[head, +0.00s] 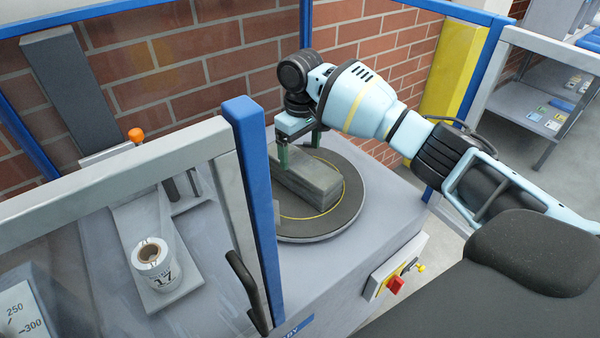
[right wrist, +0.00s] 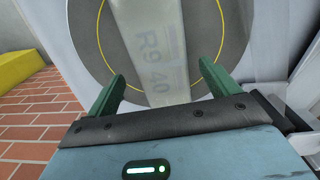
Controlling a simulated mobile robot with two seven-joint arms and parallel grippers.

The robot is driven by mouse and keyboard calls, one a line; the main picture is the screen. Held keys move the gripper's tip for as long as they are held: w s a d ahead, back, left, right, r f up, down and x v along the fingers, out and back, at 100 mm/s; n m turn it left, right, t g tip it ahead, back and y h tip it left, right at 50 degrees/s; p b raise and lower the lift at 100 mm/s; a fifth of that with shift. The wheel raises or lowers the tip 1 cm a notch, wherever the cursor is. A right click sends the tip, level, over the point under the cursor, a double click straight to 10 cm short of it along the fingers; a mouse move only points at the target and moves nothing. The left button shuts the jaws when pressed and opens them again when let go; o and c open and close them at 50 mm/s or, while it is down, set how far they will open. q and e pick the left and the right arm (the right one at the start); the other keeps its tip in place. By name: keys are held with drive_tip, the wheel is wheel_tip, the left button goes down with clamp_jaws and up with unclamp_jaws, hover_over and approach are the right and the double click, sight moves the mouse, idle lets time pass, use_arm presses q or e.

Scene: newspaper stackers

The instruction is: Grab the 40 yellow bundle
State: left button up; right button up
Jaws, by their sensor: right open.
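A grey block-shaped bundle (head: 312,180) lies on a round dark turntable (head: 345,215) marked with a yellow ring. In the right wrist view the bundle (right wrist: 155,40) looks pale grey and shows the print "R9 40"; no yellow shows on it. My right gripper (head: 299,160) is over the far end of the bundle, pointing down. In the right wrist view its two green fingers (right wrist: 162,75) are spread, one on each side of the bundle, with gaps visible. Whether the fingertips reach below the bundle's top is hard to tell. My left gripper is not in view.
A blue post (head: 255,190) and a clear-panelled guard frame stand left of the turntable. A brick wall (head: 240,65) is close behind. A label roll (head: 153,265) sits behind the panel. A red switch (head: 396,284) is on the machine's front. A yellow post (head: 452,70) stands right.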

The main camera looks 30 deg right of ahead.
sight(300, 161)
wheel_tip(300, 161, down, 5)
drive_tip(key=shift+r, duration=0.1)
drive_tip(key=c, duration=1.8)
drive_tip(key=shift+r, duration=0.2)
drive_tip(key=shift+c, duration=0.3)
